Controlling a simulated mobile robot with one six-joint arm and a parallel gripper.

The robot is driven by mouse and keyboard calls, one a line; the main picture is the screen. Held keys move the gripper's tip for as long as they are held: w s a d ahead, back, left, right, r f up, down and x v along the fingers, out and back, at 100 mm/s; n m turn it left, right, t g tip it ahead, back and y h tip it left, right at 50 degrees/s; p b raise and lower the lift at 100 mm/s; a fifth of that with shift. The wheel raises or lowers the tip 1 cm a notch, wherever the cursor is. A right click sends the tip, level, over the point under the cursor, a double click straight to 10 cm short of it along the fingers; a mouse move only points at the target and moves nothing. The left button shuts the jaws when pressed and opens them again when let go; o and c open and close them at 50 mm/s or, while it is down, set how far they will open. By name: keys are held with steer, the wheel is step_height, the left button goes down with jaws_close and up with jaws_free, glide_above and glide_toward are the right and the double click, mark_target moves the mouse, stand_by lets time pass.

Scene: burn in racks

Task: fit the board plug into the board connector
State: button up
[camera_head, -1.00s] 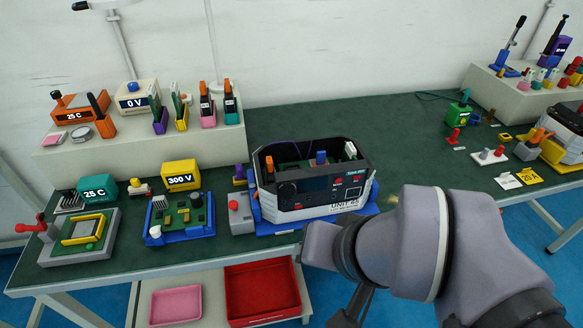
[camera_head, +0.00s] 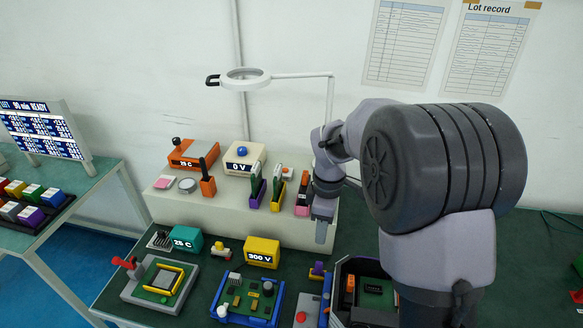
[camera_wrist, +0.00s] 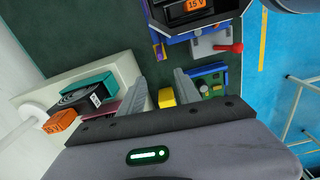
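My gripper (camera_head: 322,232) points down at the right end of the raised shelf, beside a black module in a pink holder (camera_head: 303,200). In the wrist view its two fingers (camera_wrist: 161,78) are apart with nothing between them; a yellow box shows beyond. The open unit (camera_head: 340,275) stands below right, partly hidden by my arm. Inside are a green board, an orange part (camera_head: 350,284) and a black socket-like part (camera_head: 373,289). I cannot tell whether these are the board plug and board connector. A green board in a blue tray (camera_head: 222,291) lies to the unit's left.
The raised shelf (camera_head: 258,226) carries upright cards in a purple holder (camera_head: 257,187) and a yellow holder (camera_head: 277,190), plus a 0 V box (camera_head: 243,160). A yellow 300 V box (camera_head: 262,252) stands in front. A magnifier lamp (camera_head: 246,77) overhangs the back.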

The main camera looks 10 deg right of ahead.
mark_target(318, 262)
steer(key=shift+n, duration=0.4)
step_height(318, 262, down, 18)
steer(key=b, duration=0.7)
steer(key=shift+w+a+f, duration=0.1)
steer(key=shift+f, duration=0.1)
jaws_close()
stand_by(0.7)
